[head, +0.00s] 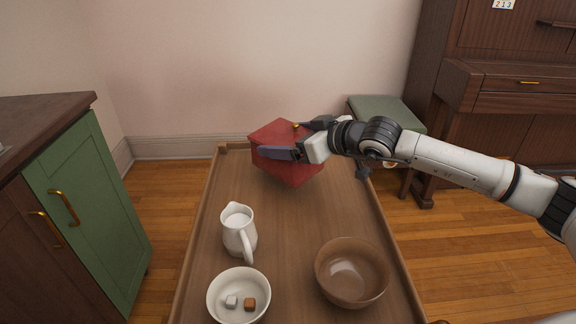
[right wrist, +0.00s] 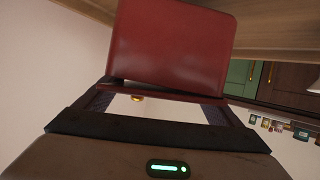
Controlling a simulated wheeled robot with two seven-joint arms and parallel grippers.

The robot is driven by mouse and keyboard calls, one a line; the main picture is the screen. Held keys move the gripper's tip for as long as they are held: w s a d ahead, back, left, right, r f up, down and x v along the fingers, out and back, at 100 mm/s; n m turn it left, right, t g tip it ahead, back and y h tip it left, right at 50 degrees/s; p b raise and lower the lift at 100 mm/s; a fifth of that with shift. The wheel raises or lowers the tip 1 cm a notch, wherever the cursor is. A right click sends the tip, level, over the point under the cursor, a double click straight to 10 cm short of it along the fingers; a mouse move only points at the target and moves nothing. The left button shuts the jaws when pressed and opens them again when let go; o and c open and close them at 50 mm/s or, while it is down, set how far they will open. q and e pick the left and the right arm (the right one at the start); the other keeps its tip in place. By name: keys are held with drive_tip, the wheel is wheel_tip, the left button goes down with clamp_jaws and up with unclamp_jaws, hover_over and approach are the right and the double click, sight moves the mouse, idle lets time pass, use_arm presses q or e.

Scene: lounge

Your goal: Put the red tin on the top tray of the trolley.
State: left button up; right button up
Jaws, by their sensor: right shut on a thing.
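The red tin (head: 290,172) is a box with a small gold knob on its lid, at the far end of the trolley's top tray (head: 300,222). My right gripper (head: 297,150) comes in from the right and is shut on the tin near its lid. In the head view the tin looks tilted; I cannot tell whether it touches the tray. In the right wrist view the red tin (right wrist: 170,50) lies between the two fingers (right wrist: 160,100), with the gold knob visible. My left gripper is not in view.
On the tray's near half stand a white jug (head: 239,232), a white bowl (head: 239,296) with two small cubes, and a brown bowl (head: 351,272). A green cabinet (head: 88,215) stands left. A green-topped stool (head: 388,113) and a piano (head: 510,90) stand right. The tray's middle is clear.

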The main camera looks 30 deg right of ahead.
drive_tip(key=shift+f+b, duration=0.35)
drive_tip(key=shift+f, duration=1.65)
drive_tip(key=shift+f, duration=0.1)
drive_tip(key=o, duration=1.2)
drive_tip(key=shift+s+d, duration=0.15)
drive_tip(key=shift+s, duration=0.2)
drive_tip(key=shift+b+v, duration=0.8)
drive_tip(key=shift+v, duration=4.9)
